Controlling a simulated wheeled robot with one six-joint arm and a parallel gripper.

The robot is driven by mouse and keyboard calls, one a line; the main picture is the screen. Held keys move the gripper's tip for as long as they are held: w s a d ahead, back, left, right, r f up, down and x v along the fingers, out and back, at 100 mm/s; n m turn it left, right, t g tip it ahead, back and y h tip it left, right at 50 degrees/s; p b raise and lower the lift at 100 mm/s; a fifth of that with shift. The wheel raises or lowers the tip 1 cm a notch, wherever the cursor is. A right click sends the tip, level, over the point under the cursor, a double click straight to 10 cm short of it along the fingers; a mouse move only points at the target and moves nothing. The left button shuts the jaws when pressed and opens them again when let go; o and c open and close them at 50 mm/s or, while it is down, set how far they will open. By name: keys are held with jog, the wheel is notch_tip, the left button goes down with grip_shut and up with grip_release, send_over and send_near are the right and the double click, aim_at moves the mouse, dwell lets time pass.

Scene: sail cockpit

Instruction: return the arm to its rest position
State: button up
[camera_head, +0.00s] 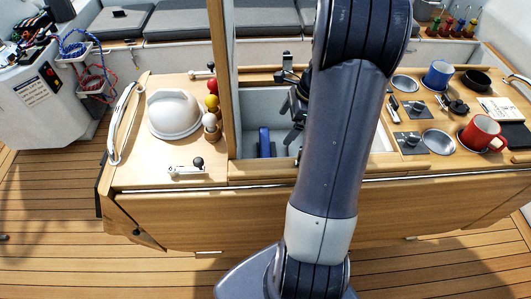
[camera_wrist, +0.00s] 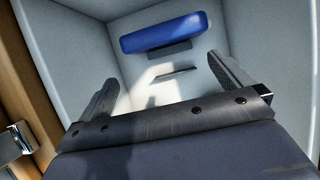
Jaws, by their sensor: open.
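My gripper (camera_wrist: 160,85) is open and empty in the wrist view, with its two fingers wide apart. It points down into the white-walled locker (camera_wrist: 70,50) in the table. A blue block-like object (camera_wrist: 164,32) lies inside the locker, beyond the fingertips and apart from them. In the head view the blue object (camera_head: 264,142) shows upright at the locker's (camera_head: 242,110) left part. My gripper (camera_head: 292,125) is partly hidden there behind my arm, which crosses the middle of the picture and covers the locker's right part.
A wooden post (camera_head: 221,70) stands just left of the locker. A white dome (camera_head: 174,113) and a steel rail (camera_head: 122,125) are further left. A red mug (camera_head: 480,133), a blue mug (camera_head: 438,74) and steel bowls (camera_head: 438,141) stand at right. The locker walls closely surround my gripper.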

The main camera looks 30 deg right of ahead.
jog(key=p+v, duration=0.8)
jog(key=v, duration=0.1)
jog(key=shift+r, duration=0.25)
jog(key=shift+f, duration=0.15)
jog(key=b+x, duration=0.6)
jog(key=x, duration=0.1)
jog(key=shift+f+b, duration=0.2)
jog(key=shift+b, duration=0.2)
dwell(0.3)
jog(key=shift+a+f, duration=0.1)
jog(key=shift+f, duration=0.1)
